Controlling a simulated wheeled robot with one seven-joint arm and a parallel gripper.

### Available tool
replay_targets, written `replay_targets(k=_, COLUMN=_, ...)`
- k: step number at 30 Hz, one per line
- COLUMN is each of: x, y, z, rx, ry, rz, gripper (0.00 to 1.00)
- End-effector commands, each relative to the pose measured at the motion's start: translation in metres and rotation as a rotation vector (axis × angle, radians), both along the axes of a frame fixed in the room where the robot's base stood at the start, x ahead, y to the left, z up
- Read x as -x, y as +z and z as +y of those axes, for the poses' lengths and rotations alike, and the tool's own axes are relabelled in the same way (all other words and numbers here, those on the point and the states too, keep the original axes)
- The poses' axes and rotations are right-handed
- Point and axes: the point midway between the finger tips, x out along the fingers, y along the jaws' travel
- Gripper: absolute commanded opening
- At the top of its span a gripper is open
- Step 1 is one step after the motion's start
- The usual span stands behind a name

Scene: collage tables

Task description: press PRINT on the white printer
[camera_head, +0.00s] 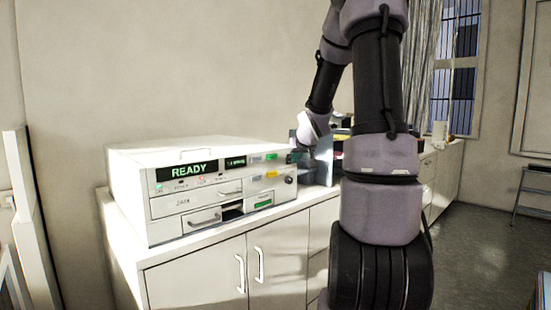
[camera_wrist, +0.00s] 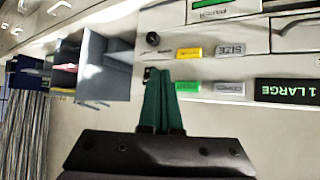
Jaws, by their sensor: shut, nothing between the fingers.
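The white printer (camera_head: 190,155) stands on a white cabinet, with a READY display (camera_head: 187,171) on its front. In the wrist view its front appears upside down, with a green button (camera_wrist: 187,87), a yellow button (camera_wrist: 194,53), and grey buttons marked SIZE (camera_wrist: 230,50) and COPIES (camera_wrist: 222,88). The labels on the green and yellow buttons are too small to read surely. My gripper (camera_wrist: 158,71) is shut and empty, its dark green fingers just left of the green button in the wrist view. Contact cannot be told. In the head view the gripper (camera_head: 294,157) is at the printer's right end.
A "1 LARGE" display (camera_wrist: 287,91) sits beside the buttons, and a black knob (camera_wrist: 153,38) is near my fingertips. A grey-blue open organizer (camera_wrist: 104,65) stands next to the printer on the cabinet (camera_head: 205,270). Open floor (camera_head: 470,240) lies at the right.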

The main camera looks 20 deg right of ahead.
Motion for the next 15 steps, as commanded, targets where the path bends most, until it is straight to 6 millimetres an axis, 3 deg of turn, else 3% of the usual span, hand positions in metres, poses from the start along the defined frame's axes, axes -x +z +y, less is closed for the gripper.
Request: replay_targets(k=15, x=-0.0063, y=-0.003, z=-0.0014, rx=-0.001, ry=0.006, rz=-0.006, gripper=0.0)
